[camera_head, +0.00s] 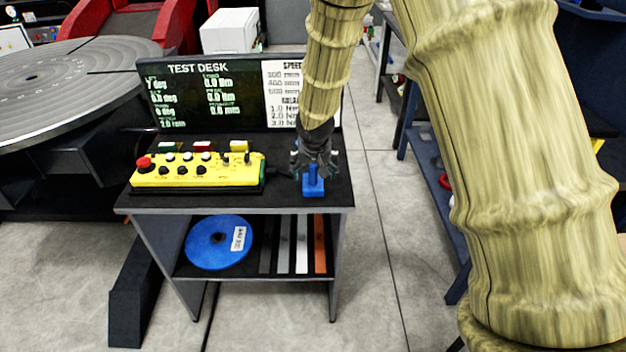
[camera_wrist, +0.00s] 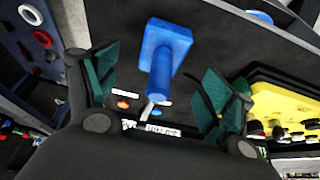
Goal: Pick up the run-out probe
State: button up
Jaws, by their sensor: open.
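The run-out probe, a blue T-shaped piece with a thin pale tip in the wrist view (camera_wrist: 160,62), is near the right end of the dark test desk top (camera_head: 284,195). It also shows in the head view (camera_head: 313,186), below my gripper. My gripper (camera_head: 316,166) is over the right part of the desk. In the wrist view my gripper (camera_wrist: 160,88) has its two green-padded fingers wide apart, one on each side of the probe. Gaps show between the pads and the probe, so it is not gripped. In the head view the fingers partly hide its upper part.
A yellow control box (camera_head: 200,175) with buttons stands left of the probe. A display panel (camera_head: 205,97) rises behind it. The shelf below holds a blue disc (camera_head: 212,243) and several strips (camera_head: 301,245). A grey round table (camera_head: 70,90) is at the left.

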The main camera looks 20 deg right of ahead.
aim_at(313, 179)
jog(key=shift+p+x, duration=1.1)
jog(key=shift+x, duration=2.25)
jog(key=shift+a, duration=0.1)
jog(key=shift+w, duration=0.1)
jog(key=c, duration=1.6)
jog(key=shift+r, duration=0.1)
